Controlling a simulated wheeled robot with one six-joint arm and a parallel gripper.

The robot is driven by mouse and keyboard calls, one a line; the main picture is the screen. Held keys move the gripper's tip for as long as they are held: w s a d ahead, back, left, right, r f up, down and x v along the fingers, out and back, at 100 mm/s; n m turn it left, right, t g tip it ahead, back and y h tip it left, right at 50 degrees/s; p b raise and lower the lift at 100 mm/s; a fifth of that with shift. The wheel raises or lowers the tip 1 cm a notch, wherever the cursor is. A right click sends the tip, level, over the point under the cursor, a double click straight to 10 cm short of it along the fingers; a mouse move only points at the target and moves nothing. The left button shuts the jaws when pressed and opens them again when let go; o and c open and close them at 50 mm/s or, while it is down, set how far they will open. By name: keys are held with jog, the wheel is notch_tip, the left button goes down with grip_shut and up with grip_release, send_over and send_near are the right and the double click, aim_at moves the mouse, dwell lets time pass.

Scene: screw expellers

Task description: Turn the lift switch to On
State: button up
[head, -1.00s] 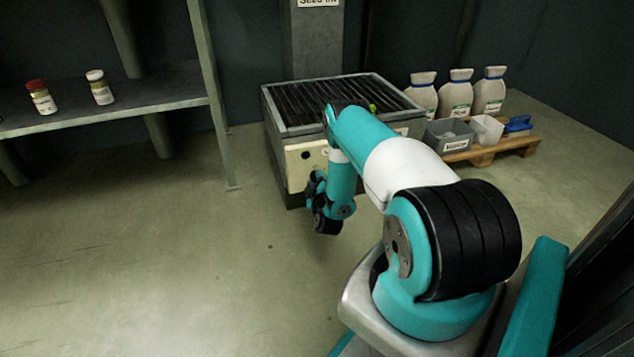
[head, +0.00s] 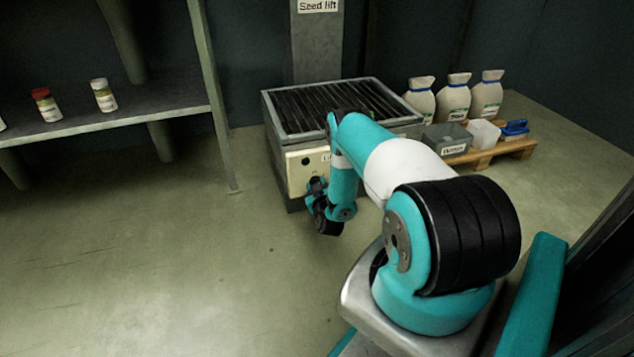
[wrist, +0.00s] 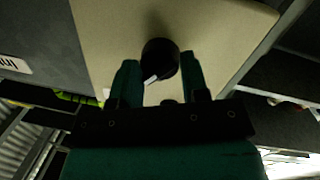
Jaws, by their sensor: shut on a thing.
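The lift switch is a round black knob (wrist: 158,58) with a white pointer mark, on a cream panel (wrist: 105,35) in the wrist view. The panel (head: 297,178) is on the front of the grated metal box in the head view. My gripper (wrist: 160,78) has one finger on each side of the knob and is shut on it. In the head view my gripper (head: 317,186) is at the panel and hides the knob. The pointer's setting cannot be read.
The box's barred grate (head: 310,108) is below a grey column with a "Seed lift" sign (head: 318,6). A shelf with jars (head: 103,96) stands left. Sacks (head: 453,97) and bins (head: 447,138) are on a pallet at right. The floor at left is clear.

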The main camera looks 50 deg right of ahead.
jog(key=m+p, duration=0.2)
jog(key=p, duration=0.1)
jog(key=shift+s+a+r+y, duration=0.1)
jog(key=shift+r+y, duration=0.15)
jog(key=shift+y, duration=0.15)
jog(key=m+p, duration=0.2)
jog(key=p, duration=0.1)
jog(key=shift+f+p, duration=0.2)
jog(key=shift+p, duration=0.2)
jog(key=shift+f+m+p, duration=0.15)
jog(key=shift+m+p, duration=0.15)
jog(key=shift+m, duration=0.1)
jog(key=o, duration=0.9)
jog(key=p+v, duration=0.7)
jog(key=v, duration=1)
jog(key=shift+s, duration=0.2)
